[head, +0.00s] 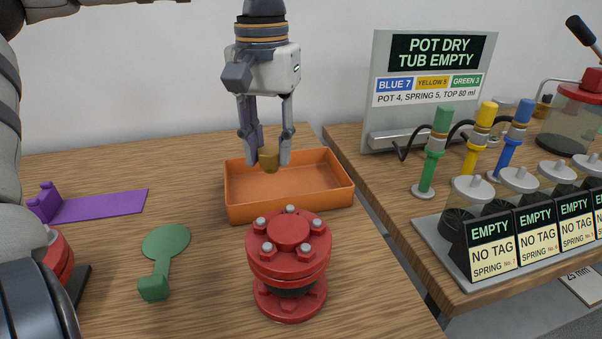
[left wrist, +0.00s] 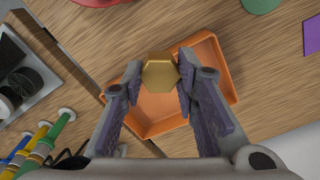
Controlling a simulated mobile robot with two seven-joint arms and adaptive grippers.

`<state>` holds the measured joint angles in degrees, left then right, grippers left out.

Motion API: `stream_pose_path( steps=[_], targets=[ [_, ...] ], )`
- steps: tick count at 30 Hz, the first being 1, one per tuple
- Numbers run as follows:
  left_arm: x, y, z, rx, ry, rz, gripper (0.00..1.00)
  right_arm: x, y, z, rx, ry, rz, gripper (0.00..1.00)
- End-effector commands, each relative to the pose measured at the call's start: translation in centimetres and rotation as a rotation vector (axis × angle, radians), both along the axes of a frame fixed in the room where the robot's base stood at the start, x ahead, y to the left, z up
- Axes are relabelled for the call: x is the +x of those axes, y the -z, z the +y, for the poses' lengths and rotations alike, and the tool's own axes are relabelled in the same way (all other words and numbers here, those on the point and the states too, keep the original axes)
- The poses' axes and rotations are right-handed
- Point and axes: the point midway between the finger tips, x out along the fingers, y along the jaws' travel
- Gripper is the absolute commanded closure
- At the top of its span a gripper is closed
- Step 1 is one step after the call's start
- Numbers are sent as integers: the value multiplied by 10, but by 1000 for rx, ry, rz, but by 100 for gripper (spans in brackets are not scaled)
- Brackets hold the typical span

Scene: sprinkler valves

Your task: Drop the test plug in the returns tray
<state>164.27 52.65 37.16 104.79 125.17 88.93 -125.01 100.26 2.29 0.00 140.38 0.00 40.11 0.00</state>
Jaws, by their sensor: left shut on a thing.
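The test plug (head: 268,159) is a small brass-coloured piece; in the left wrist view it shows a hexagonal head (left wrist: 160,72). My left gripper (head: 267,155) points down and is shut on the plug, holding it above the orange returns tray (head: 290,201). In the left wrist view, the left gripper (left wrist: 160,80) has a finger on each side of the plug, with the tray (left wrist: 151,129) beneath. The tray's visible floor looks empty. My right gripper is not in view.
A red flanged valve (head: 288,250) stands in front of the tray. A green paddle-shaped piece (head: 166,241) and a purple strip (head: 100,205) lie to the left. Across a gap, the right table holds a sign (head: 425,90), coloured probes and several labelled pots (head: 492,244).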

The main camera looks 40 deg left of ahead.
Motion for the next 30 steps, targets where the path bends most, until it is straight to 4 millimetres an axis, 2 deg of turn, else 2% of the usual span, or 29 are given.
stream_pose_path(
  steps=[6,11,17,21,30],
  targets=[
    [62,34,36,5,-6,6,100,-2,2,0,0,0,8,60],
    [86,72,50,3,-1,9,100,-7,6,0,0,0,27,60],
    [103,98,60,3,-2,10,100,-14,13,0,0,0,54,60],
    [102,118,60,3,1,1,100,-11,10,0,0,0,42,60],
    [102,122,59,2,0,-2,100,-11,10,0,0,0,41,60]
  ],
)
